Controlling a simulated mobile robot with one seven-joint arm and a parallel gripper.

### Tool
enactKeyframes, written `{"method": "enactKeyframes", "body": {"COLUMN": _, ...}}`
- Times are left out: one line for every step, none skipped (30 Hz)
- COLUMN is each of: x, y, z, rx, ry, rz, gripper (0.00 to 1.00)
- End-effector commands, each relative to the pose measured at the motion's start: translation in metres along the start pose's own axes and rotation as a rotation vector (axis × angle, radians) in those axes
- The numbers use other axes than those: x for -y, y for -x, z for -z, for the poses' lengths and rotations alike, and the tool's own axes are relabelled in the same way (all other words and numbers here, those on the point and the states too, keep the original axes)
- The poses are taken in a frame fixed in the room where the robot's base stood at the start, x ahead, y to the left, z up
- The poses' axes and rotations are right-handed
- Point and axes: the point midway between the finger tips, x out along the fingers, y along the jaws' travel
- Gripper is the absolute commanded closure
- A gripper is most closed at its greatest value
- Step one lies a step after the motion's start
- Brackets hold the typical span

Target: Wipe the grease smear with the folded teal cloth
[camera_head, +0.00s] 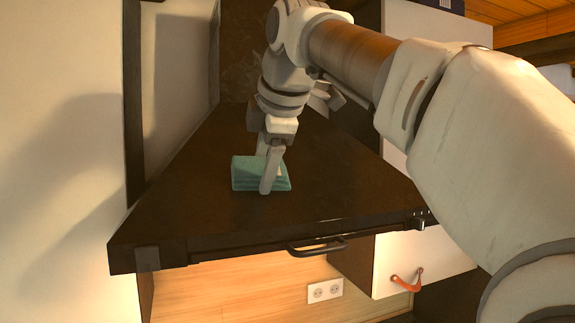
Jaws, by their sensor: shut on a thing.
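The folded teal cloth (245,172) lies on the dark brown countertop (340,190), left of its middle. My gripper (268,180) reaches down from above, with its fingers at the right part of the cloth. It is shut on the cloth, and one finger shows in front of it. The cloth looks to be at the level of the countertop; I cannot tell if it is lifted slightly. I cannot make out a grease smear; the gripper, cloth or arm may hide it.
A cream wall panel (180,80) stands along the left side. A black bar handle (318,248) is at the counter's front edge. Below are a white drawer with an orange leather pull (407,282) and a wall socket (325,291). The countertop's front is clear.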

Motion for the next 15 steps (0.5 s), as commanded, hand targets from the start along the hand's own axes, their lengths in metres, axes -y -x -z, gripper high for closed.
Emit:
{"method": "enactKeyframes", "body": {"x": 0.0, "y": -0.001, "z": -0.005, "rx": 0.002, "ry": -0.003, "rz": 0.0, "gripper": 0.73}}
{"method": "enactKeyframes", "body": {"x": -0.001, "y": -0.001, "z": -0.007, "rx": 0.002, "ry": -0.004, "rz": 0.0, "gripper": 0.73}}
{"method": "enactKeyframes", "body": {"x": -0.001, "y": -0.001, "z": -0.011, "rx": 0.003, "ry": -0.004, "rz": 0.0, "gripper": 0.73}}
{"method": "enactKeyframes", "body": {"x": -0.001, "y": -0.001, "z": -0.014, "rx": 0.004, "ry": -0.003, "rz": 0.0, "gripper": 0.73}}
{"method": "enactKeyframes", "body": {"x": -0.002, "y": -0.001, "z": -0.017, "rx": 0.004, "ry": -0.004, "rz": 0.0, "gripper": 0.73}}
{"method": "enactKeyframes", "body": {"x": -0.002, "y": -0.001, "z": -0.02, "rx": 0.003, "ry": -0.004, "rz": 0.0, "gripper": 0.73}}
{"method": "enactKeyframes", "body": {"x": -0.002, "y": -0.001, "z": -0.023, "rx": 0.003, "ry": -0.004, "rz": 0.0, "gripper": 0.73}}
{"method": "enactKeyframes", "body": {"x": -0.002, "y": -0.001, "z": -0.025, "rx": 0.003, "ry": -0.003, "rz": 0.0, "gripper": 0.73}}
{"method": "enactKeyframes", "body": {"x": -0.003, "y": -0.001, "z": -0.029, "rx": 0.003, "ry": -0.003, "rz": 0.0, "gripper": 0.73}}
{"method": "enactKeyframes", "body": {"x": -0.003, "y": -0.002, "z": -0.03, "rx": 0.003, "ry": -0.003, "rz": 0.0, "gripper": 0.73}}
{"method": "enactKeyframes", "body": {"x": -0.003, "y": -0.002, "z": -0.031, "rx": 0.003, "ry": -0.003, "rz": 0.0, "gripper": 0.73}}
{"method": "enactKeyframes", "body": {"x": -0.003, "y": -0.002, "z": -0.032, "rx": 0.003, "ry": -0.002, "rz": 0.0, "gripper": 0.73}}
{"method": "enactKeyframes", "body": {"x": -0.003, "y": -0.002, "z": -0.032, "rx": 0.002, "ry": -0.002, "rz": 0.0, "gripper": 0.73}}
{"method": "enactKeyframes", "body": {"x": -0.003, "y": -0.002, "z": -0.033, "rx": 0.002, "ry": -0.002, "rz": 0.0, "gripper": 0.73}}
{"method": "enactKeyframes", "body": {"x": -0.003, "y": -0.002, "z": -0.034, "rx": 0.002, "ry": -0.002, "rz": 0.0, "gripper": 0.73}}
